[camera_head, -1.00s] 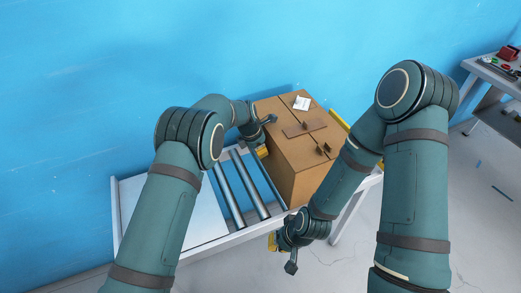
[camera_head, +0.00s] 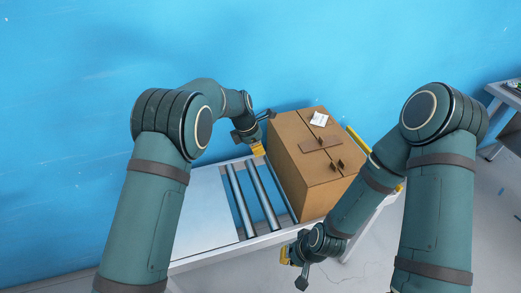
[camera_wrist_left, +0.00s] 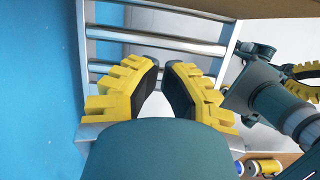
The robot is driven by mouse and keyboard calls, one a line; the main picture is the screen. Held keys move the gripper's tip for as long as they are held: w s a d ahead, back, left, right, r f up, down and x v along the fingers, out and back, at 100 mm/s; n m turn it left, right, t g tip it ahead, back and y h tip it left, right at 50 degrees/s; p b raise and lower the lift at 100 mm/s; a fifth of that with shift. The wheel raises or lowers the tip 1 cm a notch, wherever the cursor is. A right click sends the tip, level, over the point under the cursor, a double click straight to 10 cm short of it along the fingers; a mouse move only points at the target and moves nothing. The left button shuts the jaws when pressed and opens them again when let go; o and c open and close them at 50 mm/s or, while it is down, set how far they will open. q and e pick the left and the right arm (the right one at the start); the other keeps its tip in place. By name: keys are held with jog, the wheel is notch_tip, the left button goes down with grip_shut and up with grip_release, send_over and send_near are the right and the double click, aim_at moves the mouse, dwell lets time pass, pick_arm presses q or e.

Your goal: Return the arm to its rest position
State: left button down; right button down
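My left gripper (camera_head: 258,150) has yellow finger pads and is at the left side of the brown cardboard box (camera_head: 300,172) in the head view. In the left wrist view its fingers (camera_wrist_left: 163,66) stand apart with a narrow gap, and nothing is between them. My right gripper (camera_head: 284,256) hangs low in front of the conveyor's near edge. Its fingers are mostly hidden by its own wrist, so its opening cannot be told.
The box stands on a white roller conveyor (camera_head: 200,195) with bare rollers left of it. A blue wall (camera_head: 60,120) stands close behind and to the left. A grey table (camera_head: 500,92) is at the far right. Floor is clear between.

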pick_arm(q)
jog(key=s+a+f+m, duration=0.8)
jog(key=s+a+f, duration=0.2)
jog(key=s+f, duration=0.2)
jog(key=s+f+m, duration=0.1)
jog(key=s+m, duration=0.1)
jog(key=s, duration=0.1)
jog(key=s+a+f+m, duration=0.1)
jog(key=s+m, duration=0.1)
jog(key=s, duration=0.2)
jog(key=s+a+f+m, duration=0.1)
jog(key=s+m, duration=0.1)
jog(key=s, duration=0.1)
jog(key=shift+s, duration=0.35)
jog(key=s+r+m, duration=0.1)
jog(key=s+m, duration=0.4)
jog(key=s, duration=0.3)
jog(key=shift+s+r+t+h, duration=0.2)
jog(key=shift+s+t+h, duration=0.1)
jog(key=shift+t, duration=0.1)
